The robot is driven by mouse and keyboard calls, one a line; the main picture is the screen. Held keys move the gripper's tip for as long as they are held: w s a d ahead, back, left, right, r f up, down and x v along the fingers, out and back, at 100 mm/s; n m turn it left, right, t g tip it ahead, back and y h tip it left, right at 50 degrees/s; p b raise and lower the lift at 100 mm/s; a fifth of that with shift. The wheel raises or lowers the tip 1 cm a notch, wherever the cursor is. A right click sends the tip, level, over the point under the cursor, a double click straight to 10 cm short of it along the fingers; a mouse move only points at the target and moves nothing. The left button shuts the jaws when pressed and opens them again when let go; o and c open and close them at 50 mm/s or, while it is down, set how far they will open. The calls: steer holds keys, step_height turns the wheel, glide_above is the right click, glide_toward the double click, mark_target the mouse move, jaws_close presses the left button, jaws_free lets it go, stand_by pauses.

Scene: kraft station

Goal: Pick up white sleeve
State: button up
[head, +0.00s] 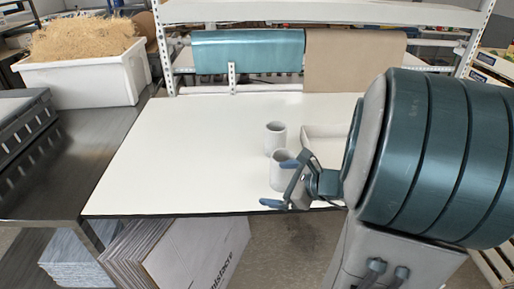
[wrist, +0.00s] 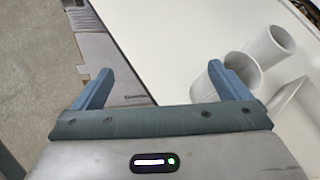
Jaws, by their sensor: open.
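Two white sleeves, short hollow cylinders, stand on the white table. The farther sleeve (head: 275,137) is upright and clear of my gripper. The nearer sleeve (head: 281,172) is partly hidden by my gripper (head: 280,184) in the head view. In the wrist view the farther sleeve (wrist: 268,48) is at the upper right, and the nearer sleeve (wrist: 242,76) is beside the right finger. My gripper (wrist: 165,88) is open, with nothing between its fingers. It is at the table's front edge; I cannot tell whether the right finger touches the nearer sleeve.
A shallow white tray (head: 322,132) lies right of the sleeves, partly behind my arm. The left of the white table (head: 170,150) is clear. Teal and brown rolls (head: 248,52) hang at the back. A white bin (head: 88,82) of shredded paper stands at the left.

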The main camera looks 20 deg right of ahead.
mark_target(283, 171)
steer(key=w+d+f+m+t+h, duration=0.1)
steer(key=d+f+m+t+h, duration=0.2)
steer(key=d+m, duration=0.6)
steer(key=shift+n+h, duration=0.4)
steer(key=shift+h, duration=0.1)
steer(key=x, duration=0.2)
steer(key=d+x, duration=0.1)
steer(key=x, duration=0.5)
steer(key=shift+w+d+r+p, duration=0.15)
steer(key=shift+w+r+p, duration=0.15)
steer(key=shift+w, duration=0.05)
steer(key=shift+s+a+f+p+x, duration=0.1)
steer(key=shift+p+x, duration=0.2)
steer(key=shift+x, duration=0.55)
steer(key=shift+s+a+f+p+x, duration=0.15)
steer(key=shift+p+x, duration=0.1)
steer(key=shift+x, duration=0.65)
steer(key=shift+w+a+f+p+x, duration=0.1)
steer(key=shift+p+x, duration=0.2)
steer(key=shift+x, duration=0.55)
steer(key=shift+s, duration=0.1)
steer(key=c, duration=0.7)
